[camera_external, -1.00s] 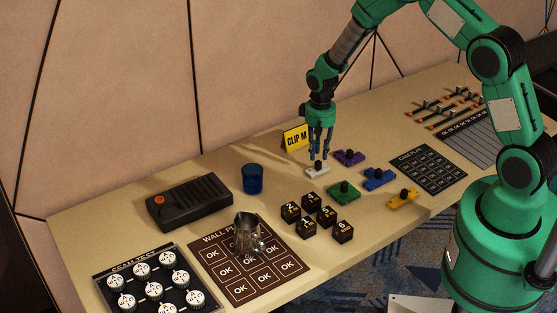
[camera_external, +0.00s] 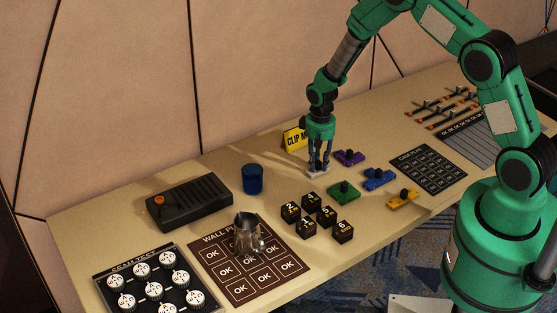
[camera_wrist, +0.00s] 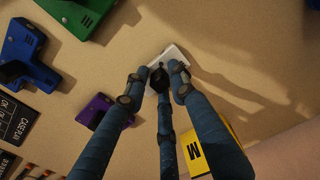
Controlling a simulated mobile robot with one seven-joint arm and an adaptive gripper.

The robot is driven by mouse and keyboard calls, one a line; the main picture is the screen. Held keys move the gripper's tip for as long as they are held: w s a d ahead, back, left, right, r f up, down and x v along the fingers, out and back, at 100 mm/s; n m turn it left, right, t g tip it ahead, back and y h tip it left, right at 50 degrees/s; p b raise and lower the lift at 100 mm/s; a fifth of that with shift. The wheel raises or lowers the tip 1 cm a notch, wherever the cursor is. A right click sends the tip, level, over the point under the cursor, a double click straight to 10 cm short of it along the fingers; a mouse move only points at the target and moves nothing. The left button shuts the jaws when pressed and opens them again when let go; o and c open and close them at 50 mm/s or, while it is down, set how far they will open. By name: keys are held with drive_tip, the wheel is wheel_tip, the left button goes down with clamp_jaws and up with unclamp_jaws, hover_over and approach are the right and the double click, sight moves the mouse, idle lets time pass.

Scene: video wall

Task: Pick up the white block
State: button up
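The white block (camera_wrist: 172,55) lies flat on the table and carries a black knob (camera_wrist: 159,74). In the external view the block (camera_external: 317,174) is mostly covered by my gripper (camera_external: 319,167), which points straight down over it. In the wrist view my gripper (camera_wrist: 158,84) has its blue fingers spread, with their tips around the knob and gaps at the left and right. The middle finger overlaps the near side of the knob, so contact there cannot be told. The block rests on the table.
Close by are a purple block (camera_external: 348,157), a green block (camera_external: 343,191), a blue block (camera_external: 378,179) and a yellow sign (camera_external: 294,139). A yellow block (camera_external: 402,198), black number cubes (camera_external: 305,229) and a blue cup (camera_external: 252,179) stand farther off.

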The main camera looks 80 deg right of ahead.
sight(318, 162)
drive_tip(key=shift+c, duration=0.3)
clamp_jaws()
drive_tip(key=shift+r+p, duration=0.5)
drive_tip(key=shift+r, duration=4.55)
